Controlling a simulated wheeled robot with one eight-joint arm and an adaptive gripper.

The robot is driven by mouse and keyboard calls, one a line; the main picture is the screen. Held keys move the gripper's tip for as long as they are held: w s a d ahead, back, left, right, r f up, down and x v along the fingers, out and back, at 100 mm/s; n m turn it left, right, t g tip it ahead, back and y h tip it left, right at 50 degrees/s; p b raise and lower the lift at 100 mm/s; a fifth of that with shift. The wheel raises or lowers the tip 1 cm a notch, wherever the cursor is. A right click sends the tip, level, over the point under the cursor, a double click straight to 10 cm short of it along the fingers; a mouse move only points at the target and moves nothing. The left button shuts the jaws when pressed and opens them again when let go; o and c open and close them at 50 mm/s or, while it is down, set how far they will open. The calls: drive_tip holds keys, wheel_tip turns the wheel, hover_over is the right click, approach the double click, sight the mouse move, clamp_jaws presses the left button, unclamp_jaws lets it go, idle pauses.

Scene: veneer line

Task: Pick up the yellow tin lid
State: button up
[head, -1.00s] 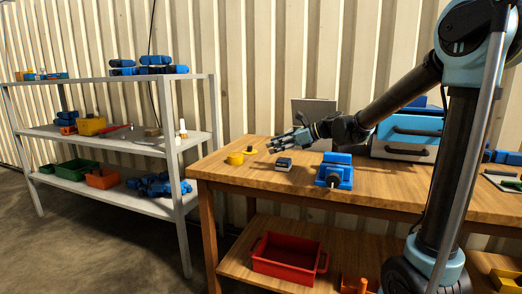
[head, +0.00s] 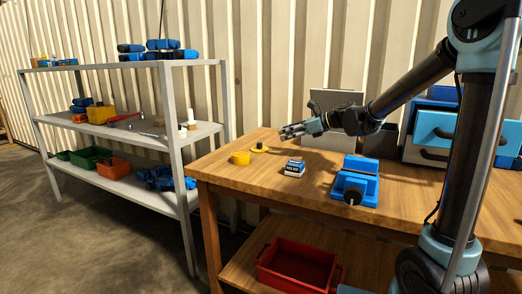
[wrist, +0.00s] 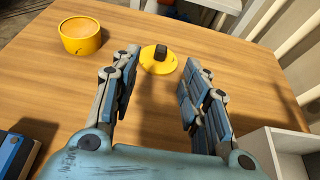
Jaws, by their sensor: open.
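The yellow tin lid (wrist: 158,61) is a flat round disc with a dark knob on top. It lies on the wooden bench (wrist: 150,35) near its back left corner. In the head view the lid (head: 259,150) is just left of my gripper's fingertips. My gripper (head: 282,132) is open and empty. In the wrist view its fingers (wrist: 155,80) point toward the lid, which lies beyond the gap between them, not touching them. The yellow tin (wrist: 80,36) stands open beside the lid, to its left, and also shows in the head view (head: 240,158).
A small blue and white box (head: 294,168) and a blue vise (head: 355,182) sit on the bench to the right. A grey bin (wrist: 282,150) is close to my right finger. A grey shelf (head: 140,131) stands left of the bench.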

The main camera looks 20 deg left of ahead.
hover_over(263, 149)
drive_tip(key=d, duration=0.4)
drive_tip(key=f, duration=0.3)
drive_tip(key=shift+s+d+f, duration=0.1)
drive_tip(key=shift+s+f, duration=0.1)
drive_tip(key=shift+f, duration=0.05)
drive_tip(key=shift+f+x, duration=0.2)
drive_tip(key=shift+x, duration=1.1)
drive_tip(key=shift+f+x, duration=0.2)
drive_tip(key=shift+x, duration=1.1)
drive_tip(key=shift+d, duration=0.2)
clamp_jaws()
